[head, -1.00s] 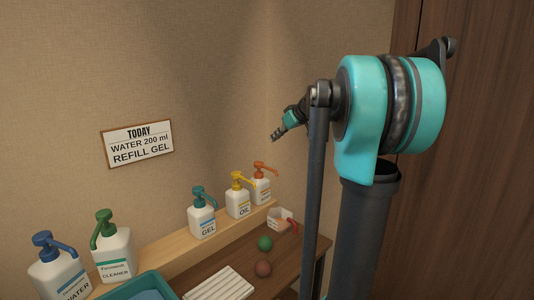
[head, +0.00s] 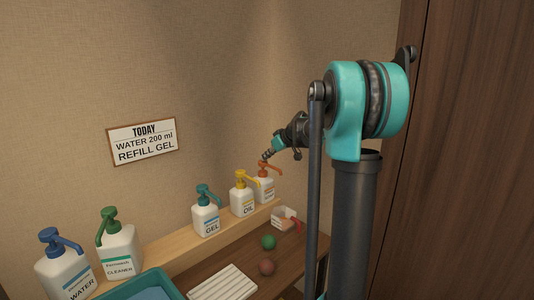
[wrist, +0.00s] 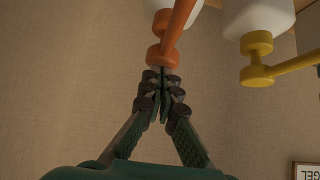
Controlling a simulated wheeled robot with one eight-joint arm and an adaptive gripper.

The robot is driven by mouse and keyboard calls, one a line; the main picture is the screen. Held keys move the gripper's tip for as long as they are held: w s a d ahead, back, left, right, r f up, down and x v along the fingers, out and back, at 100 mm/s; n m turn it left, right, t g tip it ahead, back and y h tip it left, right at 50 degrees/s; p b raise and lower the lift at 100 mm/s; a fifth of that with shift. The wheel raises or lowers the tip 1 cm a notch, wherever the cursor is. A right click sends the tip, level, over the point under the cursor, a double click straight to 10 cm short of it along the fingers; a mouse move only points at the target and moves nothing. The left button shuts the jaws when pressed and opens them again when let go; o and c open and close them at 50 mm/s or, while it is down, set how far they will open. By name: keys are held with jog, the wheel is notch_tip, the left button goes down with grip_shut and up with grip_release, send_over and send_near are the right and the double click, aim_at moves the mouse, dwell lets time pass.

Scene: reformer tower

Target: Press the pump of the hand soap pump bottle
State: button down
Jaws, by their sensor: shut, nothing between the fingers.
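The white bottle with an orange pump (head: 266,190) stands at the far right end of the shelf row; its label is too small to read, but the others read as gel, oil, water and cleaner. Its orange pump head (head: 265,167) has a spout pointing right. My gripper (head: 266,156) is shut and empty, its tips just above this pump head in the head view. In the wrist view the shut fingertips (wrist: 162,92) are at the end of the orange pump (wrist: 165,52). I cannot tell whether they touch it.
The yellow-pump oil bottle (head: 242,198) stands close to the left, with its spout toward the orange-pump bottle. The gel bottle (head: 205,217) is further left. A small white box (head: 284,217), a green ball (head: 268,242) and a brown ball (head: 266,267) lie below the shelf.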

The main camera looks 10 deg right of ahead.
jog(key=shift+f, duration=0.1)
jog(key=shift+f, duration=1.3)
